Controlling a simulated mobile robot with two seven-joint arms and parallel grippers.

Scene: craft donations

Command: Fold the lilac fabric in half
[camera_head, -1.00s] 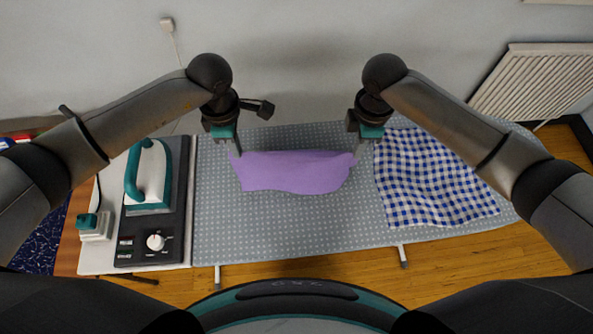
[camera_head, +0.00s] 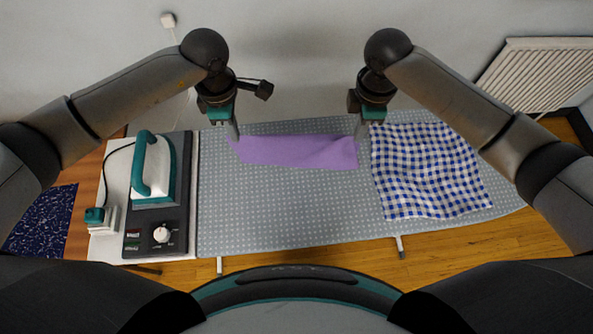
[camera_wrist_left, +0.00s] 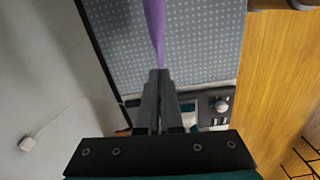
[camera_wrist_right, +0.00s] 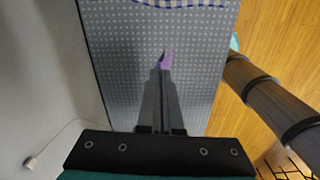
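The lilac fabric (camera_head: 300,152) is a narrow strip near the far side of the grey dotted ironing board, between my two grippers. My left gripper (camera_head: 234,136) is shut on its left end; the left wrist view shows the fabric (camera_wrist_left: 154,30) running out from the closed fingertips (camera_wrist_left: 157,72). My right gripper (camera_head: 361,136) is shut on its right end; only a small lilac piece (camera_wrist_right: 167,60) shows at the fingertips (camera_wrist_right: 163,72) in the right wrist view. I cannot tell how much of the fabric touches the board.
A blue and white checked cloth (camera_head: 425,180) lies on the board (camera_head: 285,215) to the right. A teal and white iron (camera_head: 154,170) stands at the left beside a dial (camera_head: 162,234). The board's front middle is clear. A radiator (camera_head: 535,72) is at the right wall.

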